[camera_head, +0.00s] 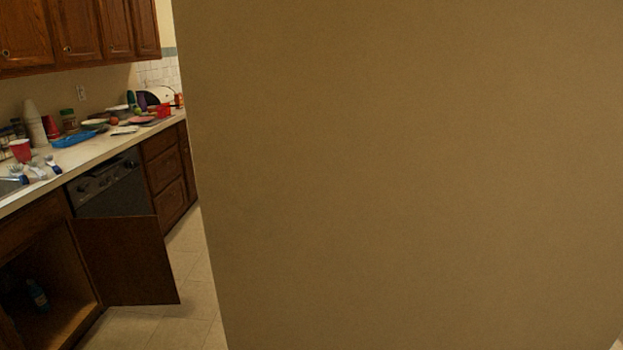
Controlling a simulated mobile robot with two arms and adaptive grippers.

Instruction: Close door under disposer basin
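A dark brown cabinet door (127,262) stands swung wide open at the lower left of the head view, under the counter. It sticks out into the floor space and partly covers the dishwasher front (108,188). The cabinet opening (55,265) to its left is dark inside, with a small bottle (37,295) in it. A corner of the sink (10,185) shows at the left edge, above the open cabinet. Neither of my grippers is in view.
A large plain tan wall (410,170) fills the middle and right of the view. Tiled floor (195,290) shows between the door and the wall. The counter (80,155) holds cups, a blue tray (74,139), bowls and other clutter. Closed drawers (165,170) lie beyond the dishwasher.

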